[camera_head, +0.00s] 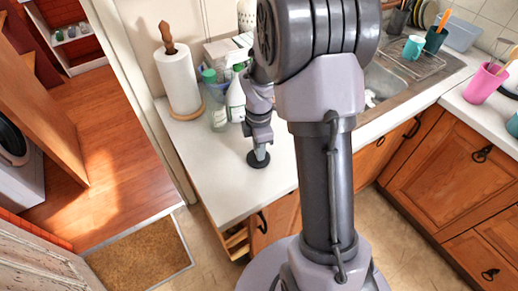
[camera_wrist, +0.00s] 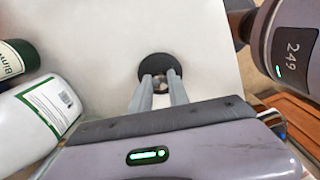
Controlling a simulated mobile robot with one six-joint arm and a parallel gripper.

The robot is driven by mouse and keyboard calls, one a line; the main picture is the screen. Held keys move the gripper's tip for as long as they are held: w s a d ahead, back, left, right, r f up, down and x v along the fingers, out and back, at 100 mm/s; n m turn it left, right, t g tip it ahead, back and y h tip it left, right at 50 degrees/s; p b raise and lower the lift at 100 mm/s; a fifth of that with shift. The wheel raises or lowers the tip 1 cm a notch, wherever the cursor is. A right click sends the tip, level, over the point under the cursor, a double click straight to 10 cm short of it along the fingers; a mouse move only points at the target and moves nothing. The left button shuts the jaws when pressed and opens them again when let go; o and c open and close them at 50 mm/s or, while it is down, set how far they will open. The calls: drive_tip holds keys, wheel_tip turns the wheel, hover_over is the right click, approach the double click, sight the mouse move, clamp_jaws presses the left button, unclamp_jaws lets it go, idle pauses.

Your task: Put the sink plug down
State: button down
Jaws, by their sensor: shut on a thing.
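The sink plug (camera_head: 258,160) is a dark round disc with a metal middle. In the head view it is at the lower end of my gripper (camera_head: 259,148), over the white counter near its front edge. In the wrist view the plug (camera_wrist: 159,67) sits at the fingertips of my gripper (camera_wrist: 163,82), which is shut on its middle part. The plug looks level and close to the countertop; I cannot tell whether it touches. The fingers hide part of its near side.
A paper towel roll (camera_head: 180,82) stands at the counter's back left. Bottles (camera_wrist: 40,105) stand left of my gripper, including a white one (camera_head: 236,97). The sink (camera_head: 385,85) is to the right, partly behind my arm. The white counter (camera_head: 218,180) is clear around the plug.

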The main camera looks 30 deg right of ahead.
drive_tip(key=c, duration=1.3)
unclamp_jaws()
drive_tip(key=shift+f, duration=0.15)
drive_tip(key=shift+o, duration=0.2)
drive_tip(key=s+a+r+m+t+p, duration=0.1)
drive_tip(key=s+a+r+m+p, duration=0.15)
drive_tip(key=r, duration=0.75)
drive_tip(key=s+a+r+m+t+p, duration=0.1)
drive_tip(key=a+r+m+p, duration=0.15)
drive_tip(key=r, duration=0.75)
drive_tip(key=s+a+r+m+t+y, duration=0.2)
drive_tip(key=s+a+r+m, duration=0.4)
drive_tip(key=s+a+m, duration=0.5)
drive_tip(key=s+m+t, duration=0.1)
drive_tip(key=s+m, duration=0.1)
drive_tip(key=m, duration=0.1)
drive_tip(key=shift+s+r+m+t+b, duration=0.2)
drive_tip(key=shift+s+m+t+b, duration=0.1)
drive_tip(key=shift+s+m+t, duration=0.1)
